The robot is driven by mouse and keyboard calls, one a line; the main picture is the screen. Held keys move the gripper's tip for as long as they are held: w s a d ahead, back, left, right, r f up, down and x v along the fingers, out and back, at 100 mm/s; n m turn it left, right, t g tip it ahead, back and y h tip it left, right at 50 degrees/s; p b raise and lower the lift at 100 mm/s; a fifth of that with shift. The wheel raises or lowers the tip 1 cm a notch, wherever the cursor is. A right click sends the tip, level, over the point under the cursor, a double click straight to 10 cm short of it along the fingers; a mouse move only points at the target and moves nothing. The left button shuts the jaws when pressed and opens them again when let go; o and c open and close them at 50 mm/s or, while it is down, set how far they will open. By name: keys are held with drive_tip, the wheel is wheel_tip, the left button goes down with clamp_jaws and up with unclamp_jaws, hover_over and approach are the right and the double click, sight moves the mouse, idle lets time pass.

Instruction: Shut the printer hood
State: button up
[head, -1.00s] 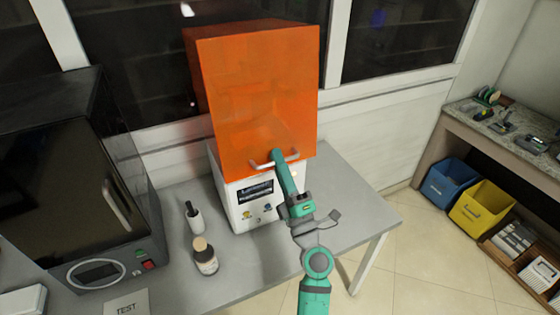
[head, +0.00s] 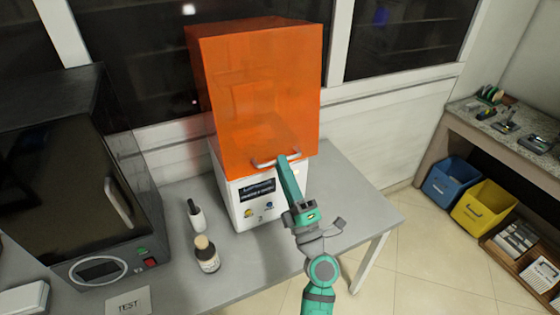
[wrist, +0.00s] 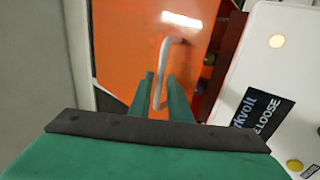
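The printer has a tall orange see-through hood (head: 262,90) over a white body (head: 245,208) with a small dark display. The hood looks low over the body in the head view. In the wrist view a dark reddish strip with small round parts shows between the hood's edge (wrist: 130,45) and the white body (wrist: 270,75). A pale bar handle (head: 264,163) sits at the hood's lower front. My green gripper (head: 284,158) is at this handle. In the wrist view its two fingers (wrist: 160,82) stand either side of the handle (wrist: 157,95), with some gap visible between them.
A black machine (head: 75,190) with a door handle stands to the left. A blue bin (head: 449,185) and yellow bin (head: 483,208) are at the right.

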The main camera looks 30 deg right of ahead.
drive_tip(key=s+a+f, duration=0.1)
drive_tip(key=s, duration=1.3)
drive_tip(key=shift+a+f, duration=0.2)
drive_tip(key=shift+a, duration=0.15)
drive_tip(key=shift+s+a, duration=0.1)
drive_tip(key=shift+c, duration=0.3)
clamp_jaws()
drive_tip(key=shift+s, duration=0.1)
